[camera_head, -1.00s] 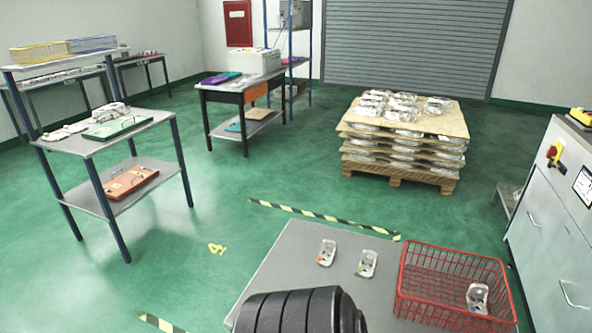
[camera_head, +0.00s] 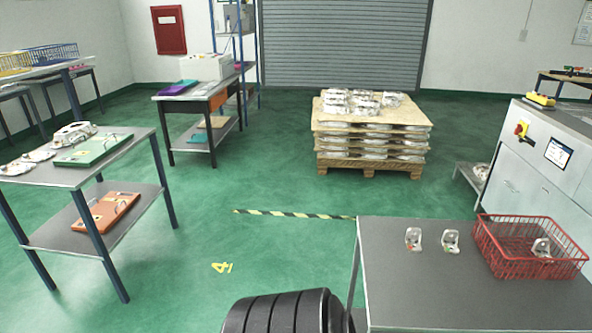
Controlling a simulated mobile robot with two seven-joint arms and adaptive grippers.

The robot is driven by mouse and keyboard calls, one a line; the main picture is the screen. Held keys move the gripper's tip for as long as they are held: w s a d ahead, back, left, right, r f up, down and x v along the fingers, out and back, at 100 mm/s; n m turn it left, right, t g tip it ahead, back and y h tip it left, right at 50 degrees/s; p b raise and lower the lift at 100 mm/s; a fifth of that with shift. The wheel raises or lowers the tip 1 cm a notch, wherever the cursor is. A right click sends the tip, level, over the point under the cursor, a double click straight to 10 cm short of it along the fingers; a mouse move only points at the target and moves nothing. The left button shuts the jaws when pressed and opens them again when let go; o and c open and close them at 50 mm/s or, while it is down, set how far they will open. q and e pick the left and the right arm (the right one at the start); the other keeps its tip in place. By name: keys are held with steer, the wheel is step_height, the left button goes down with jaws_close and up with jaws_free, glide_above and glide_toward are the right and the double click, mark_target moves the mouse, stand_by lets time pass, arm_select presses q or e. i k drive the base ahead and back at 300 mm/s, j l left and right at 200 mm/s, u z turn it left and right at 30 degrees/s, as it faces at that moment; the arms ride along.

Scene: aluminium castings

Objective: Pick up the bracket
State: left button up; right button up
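Two small silvery cast brackets stand apart on the grey table at the lower right: a left bracket (camera_head: 413,239) and a right bracket (camera_head: 450,241). A third bracket (camera_head: 541,247) lies inside the red wire basket (camera_head: 512,268) on the same table. Neither gripper shows in the head view. A black ribbed part of my own arm shows at the bottom edge, left of the table, with nothing visible in its grasp.
The grey table (camera_head: 440,290) has bare room in front of the brackets. A pallet stack (camera_head: 371,165) with castings stands behind. A grey machine (camera_head: 540,170) is at the right. A shelf table (camera_head: 60,176) stands left. Green floor (camera_head: 265,185) between is clear.

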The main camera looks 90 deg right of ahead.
mark_target(413, 239)
steer(key=i+l+z, duration=0.2)
steer(key=z, duration=0.3)
steer(key=i+z, duration=0.85)
steer(key=z, duration=0.15)
steer(key=i+j+z, duration=0.2)
steer(key=z, duration=0.3)
steer(key=i+l+z, duration=0.2)
steer(key=i+z, duration=0.25)
steer(key=i+l+z, duration=0.1)
steer(key=i+z, duration=0.2)
steer(key=z, duration=0.15)
steer(key=i+j+z, duration=0.1)
steer(key=i+z, duration=0.4)
steer(key=i+j+z, duration=0.2)
steer(key=z, duration=0.25)
steer(key=i, duration=0.1)
